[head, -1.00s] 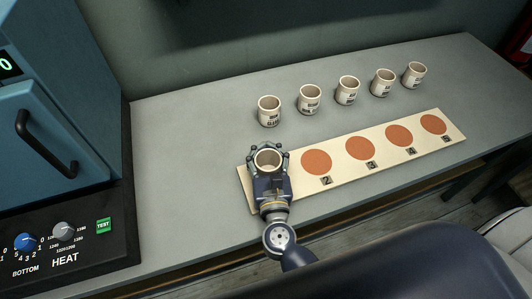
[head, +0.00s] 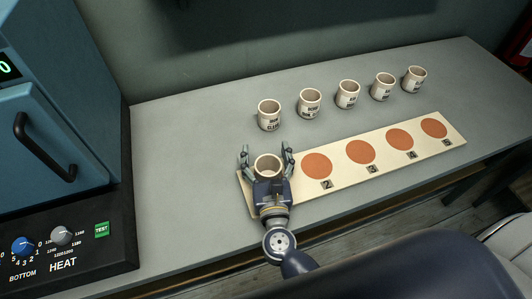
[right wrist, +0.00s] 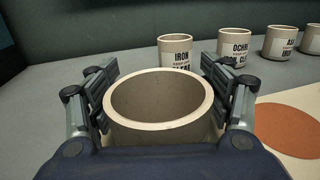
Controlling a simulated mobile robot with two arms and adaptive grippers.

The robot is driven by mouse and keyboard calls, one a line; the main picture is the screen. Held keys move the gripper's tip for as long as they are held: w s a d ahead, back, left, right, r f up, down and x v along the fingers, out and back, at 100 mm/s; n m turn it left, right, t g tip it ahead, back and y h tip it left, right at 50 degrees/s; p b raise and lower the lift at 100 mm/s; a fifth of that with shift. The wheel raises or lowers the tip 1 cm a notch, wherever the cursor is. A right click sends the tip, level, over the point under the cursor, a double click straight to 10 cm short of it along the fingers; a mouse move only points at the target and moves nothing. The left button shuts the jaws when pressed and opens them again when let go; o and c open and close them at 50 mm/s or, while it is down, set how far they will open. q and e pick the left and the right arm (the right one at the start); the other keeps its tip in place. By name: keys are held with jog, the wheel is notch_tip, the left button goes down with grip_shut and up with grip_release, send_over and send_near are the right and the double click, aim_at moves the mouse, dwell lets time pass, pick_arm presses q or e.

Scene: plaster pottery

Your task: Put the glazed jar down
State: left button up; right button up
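The jar (head: 267,172) is a pale, open-topped cup standing upright at the left end of the cream board (head: 345,179). It covers the spot under it. My right gripper (head: 267,152) is open, with its fingers spread on both sides of the jar. In the right wrist view the jar (right wrist: 160,105) stands between the two finger pads, with its wide rim showing and its inside empty. The gripper palm hides its near lower side. My left gripper is not in view.
Several labelled pale cups, including a leftmost one (head: 269,115), stand in a row behind the board. The board's other orange circles, such as the nearest (head: 316,166), are bare. A blue kiln (head: 60,120) with a control panel stands at left.

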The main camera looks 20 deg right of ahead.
jog(key=s+b, duration=0.1)
jog(key=s, duration=0.2)
jog(key=s+a+b, duration=0.1)
jog(key=s, duration=0.3)
jog(key=s+a+b, duration=0.1)
jog(key=s, duration=0.3)
jog(key=shift+b, duration=0.3)
jog(key=shift+s+a+r, duration=0.1)
jog(key=shift+s+a, duration=0.05)
jog(key=shift+s, duration=0.3)
